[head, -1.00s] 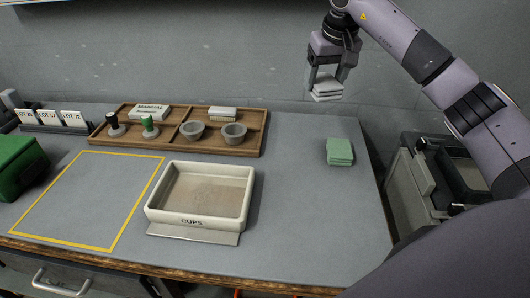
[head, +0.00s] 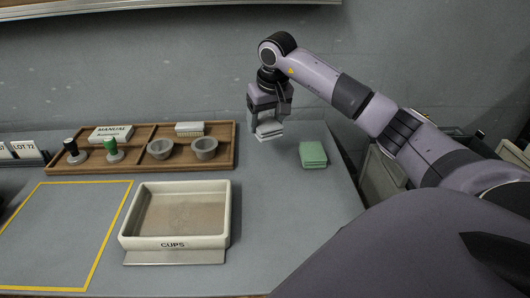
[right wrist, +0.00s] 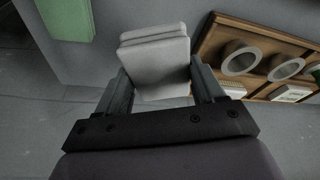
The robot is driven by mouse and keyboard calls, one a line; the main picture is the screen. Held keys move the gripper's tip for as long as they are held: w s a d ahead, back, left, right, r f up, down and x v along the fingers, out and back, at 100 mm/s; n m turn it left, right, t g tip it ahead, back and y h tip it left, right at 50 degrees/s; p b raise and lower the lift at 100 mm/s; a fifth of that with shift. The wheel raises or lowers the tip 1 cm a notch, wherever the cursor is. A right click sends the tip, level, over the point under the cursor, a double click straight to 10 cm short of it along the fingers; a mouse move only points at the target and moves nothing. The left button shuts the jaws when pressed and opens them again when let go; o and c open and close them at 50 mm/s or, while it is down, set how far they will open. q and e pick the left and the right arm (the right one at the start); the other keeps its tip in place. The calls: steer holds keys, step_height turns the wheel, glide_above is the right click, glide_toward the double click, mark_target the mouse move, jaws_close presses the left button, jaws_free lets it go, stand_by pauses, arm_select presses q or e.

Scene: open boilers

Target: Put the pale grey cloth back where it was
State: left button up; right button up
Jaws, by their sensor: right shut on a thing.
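The pale grey cloth (head: 269,131) is a small folded stack held in my right gripper (head: 269,117), at the back right of the table. In the right wrist view the cloth (right wrist: 156,62) sits between the two fingers of the right gripper (right wrist: 160,82). It looks to be held above the tabletop; the exact height is hard to tell. A green folded cloth (head: 313,154) lies on the table to the right of it, and shows at the upper left of the right wrist view (right wrist: 66,18). My left gripper does not show.
A wooden divided tray (head: 140,168) with cups, stamps, a manual box and a pale block stands left of the gripper. A white bin marked CUPS (head: 178,242) is in front. A yellow outline (head: 112,234) is at left. The table (head: 275,215) is clear in front of the cloth.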

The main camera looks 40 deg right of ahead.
mark_target(270, 127)
step_height(270, 127, down, 10)
steer(key=shift+r, duration=0.25)
steer(key=shift+f, duration=0.1)
steer(key=o, duration=0.9)
steer(key=shift+o, duration=0.2)
steer(key=shift+r, duration=0.45)
steer(key=v, duration=1.1)
steer(key=shift+s+r, duration=0.15)
